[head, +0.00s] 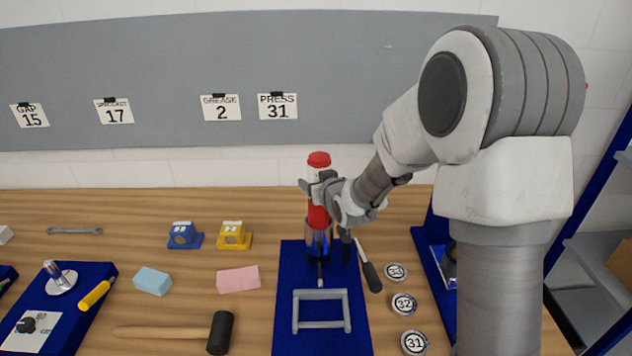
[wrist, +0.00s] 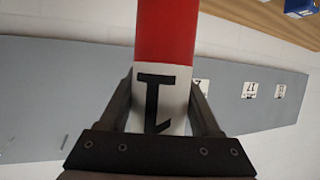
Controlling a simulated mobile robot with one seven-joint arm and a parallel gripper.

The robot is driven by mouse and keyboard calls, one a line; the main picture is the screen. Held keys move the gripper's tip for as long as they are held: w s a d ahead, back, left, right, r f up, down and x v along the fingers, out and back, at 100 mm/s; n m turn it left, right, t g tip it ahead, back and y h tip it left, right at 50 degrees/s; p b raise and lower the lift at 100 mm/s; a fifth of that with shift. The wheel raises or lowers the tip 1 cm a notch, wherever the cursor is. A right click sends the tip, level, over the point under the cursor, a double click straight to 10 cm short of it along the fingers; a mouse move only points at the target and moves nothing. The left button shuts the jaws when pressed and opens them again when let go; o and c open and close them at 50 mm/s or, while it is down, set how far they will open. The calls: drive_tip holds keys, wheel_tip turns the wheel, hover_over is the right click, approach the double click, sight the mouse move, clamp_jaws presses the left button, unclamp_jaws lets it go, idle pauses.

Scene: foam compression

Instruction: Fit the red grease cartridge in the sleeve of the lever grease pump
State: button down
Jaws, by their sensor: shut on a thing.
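The red grease cartridge (head: 318,216) stands upright in the head view, with a red top and a white band. In the wrist view the cartridge (wrist: 166,32) shows red above a white band with a black mark like a 1. My gripper (head: 320,186) is shut on the cartridge around the white band; in the wrist view a finger of the gripper (wrist: 160,112) lies on each side. The lever grease pump (head: 319,243) is below the cartridge on a blue board (head: 290,270). I cannot tell whether the cartridge's lower end is inside the sleeve or just above it.
A grey frame (head: 321,290) lies at the front of the board. A dark-handled tool (head: 369,272) and several numbered round tins (head: 404,304) are to the right. Pink (head: 238,279) and blue (head: 153,281) blocks and a mallet (head: 220,333) lie to the left.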

sight(322, 211)
drive_tip(key=shift+f+b, duration=3.5)
drive_tip(key=shift+b, duration=0.4)
idle(0.4)
drive_tip(key=shift+c, duration=1.3)
unclamp_jaws()
drive_tip(key=shift+o, duration=1.2)
drive_tip(key=shift+f, duration=0.15)
drive_tip(key=shift+s, duration=0.1)
drive_tip(key=v, duration=0.7)
drive_tip(key=shift+s, duration=0.1)
drive_tip(key=shift+s, duration=0.1)
